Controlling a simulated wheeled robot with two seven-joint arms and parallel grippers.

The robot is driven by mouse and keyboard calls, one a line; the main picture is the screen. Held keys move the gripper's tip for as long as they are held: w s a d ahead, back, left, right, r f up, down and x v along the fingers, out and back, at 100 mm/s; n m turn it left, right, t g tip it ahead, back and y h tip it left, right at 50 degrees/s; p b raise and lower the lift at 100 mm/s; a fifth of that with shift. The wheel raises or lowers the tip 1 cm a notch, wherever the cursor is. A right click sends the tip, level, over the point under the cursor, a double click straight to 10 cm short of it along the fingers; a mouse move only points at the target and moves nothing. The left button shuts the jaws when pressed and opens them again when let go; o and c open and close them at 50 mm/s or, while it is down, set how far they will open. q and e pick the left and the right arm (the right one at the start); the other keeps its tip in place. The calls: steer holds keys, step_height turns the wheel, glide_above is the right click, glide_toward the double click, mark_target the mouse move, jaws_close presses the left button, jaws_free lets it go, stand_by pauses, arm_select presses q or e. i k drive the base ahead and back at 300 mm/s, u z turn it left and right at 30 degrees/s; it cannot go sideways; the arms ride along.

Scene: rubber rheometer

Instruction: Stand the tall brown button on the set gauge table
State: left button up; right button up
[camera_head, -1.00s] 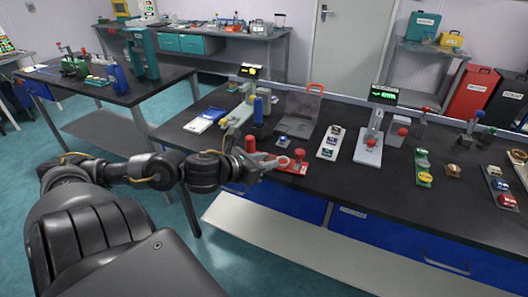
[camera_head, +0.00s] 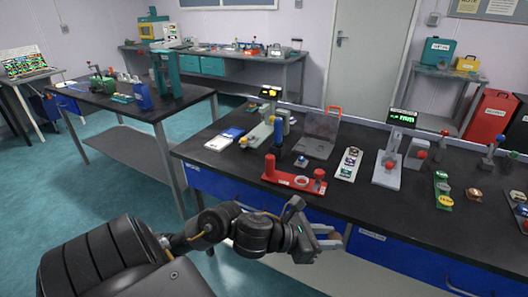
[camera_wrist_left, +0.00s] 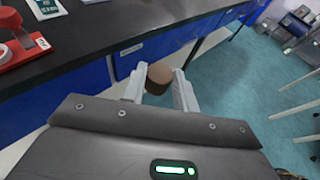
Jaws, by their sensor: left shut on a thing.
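My left gripper (camera_head: 332,239) is shut on the brown button (camera_head: 335,236), in front of the bench's front edge. In the left wrist view, the brown button (camera_wrist_left: 159,74) sits between the two pale fingers of my left gripper (camera_wrist_left: 160,84), clear of any surface. A grey gauge stand with a green-lit display (camera_head: 403,117) has a pale base (camera_head: 386,178) on the black bench, beyond and right of my gripper. I cannot read a label marking it as the set gauge. My right gripper is not in view.
A red fixture (camera_head: 285,178) with red posts stands near the bench's front edge; it also shows in the left wrist view (camera_wrist_left: 14,50). A pale strip (camera_head: 347,166) holds small buttons, and a green strip (camera_head: 442,190) lies right of the gauge. The blue drawer front (camera_head: 385,245) is beside my gripper.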

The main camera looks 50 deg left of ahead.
mark_target(252, 136)
steer(key=k, duration=0.35)
steer(key=u, duration=1.9)
steer(key=i, duration=0.85)
steer(key=z, duration=0.9)
